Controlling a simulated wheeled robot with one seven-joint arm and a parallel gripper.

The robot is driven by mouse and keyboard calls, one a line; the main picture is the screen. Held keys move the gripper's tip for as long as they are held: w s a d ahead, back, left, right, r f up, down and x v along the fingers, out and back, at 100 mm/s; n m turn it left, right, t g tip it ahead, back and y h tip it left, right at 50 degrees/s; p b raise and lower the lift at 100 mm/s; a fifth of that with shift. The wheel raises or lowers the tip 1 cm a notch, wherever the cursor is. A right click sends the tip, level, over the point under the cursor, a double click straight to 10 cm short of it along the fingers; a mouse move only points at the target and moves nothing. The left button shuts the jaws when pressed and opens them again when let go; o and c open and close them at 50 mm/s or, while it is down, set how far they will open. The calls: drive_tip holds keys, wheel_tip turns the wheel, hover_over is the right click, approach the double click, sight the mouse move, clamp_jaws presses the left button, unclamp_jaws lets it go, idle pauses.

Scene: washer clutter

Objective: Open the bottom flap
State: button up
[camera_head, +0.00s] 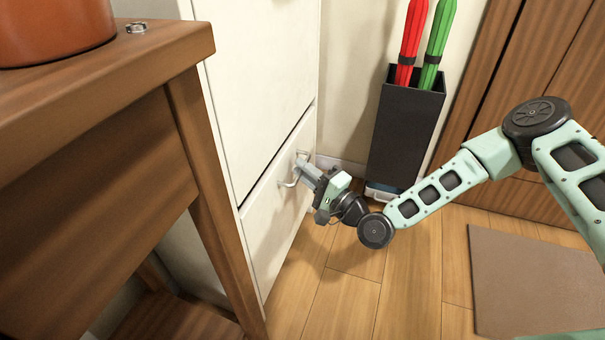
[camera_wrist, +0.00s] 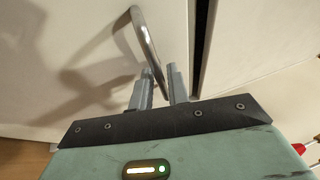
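The bottom flap (camera_head: 273,232) is the low white front panel of the tall white cabinet. It looks shut or nearly so, with a thin dark gap along its top edge. A metal bar handle (camera_head: 289,183) stands out from it near the top; it also shows in the wrist view (camera_wrist: 143,38). My gripper (camera_head: 308,172) is at this handle. In the wrist view the two grey fingertips (camera_wrist: 159,86) lie close on either side of the bar, near one end of it, and look closed on it.
A wooden table (camera_head: 110,110) with an orange pot (camera_head: 55,30) stands at the left, close to the cabinet. A black bin (camera_head: 405,135) with red and green umbrella-like items stands behind my gripper. Wooden floor (camera_head: 340,300) is clear in front, with a brown mat (camera_head: 540,280) at the right.

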drive_tip(key=shift+w+a+r, duration=0.1)
drive_tip(key=shift+w+a, duration=0.15)
drive_tip(key=shift+a, duration=0.05)
clamp_jaws()
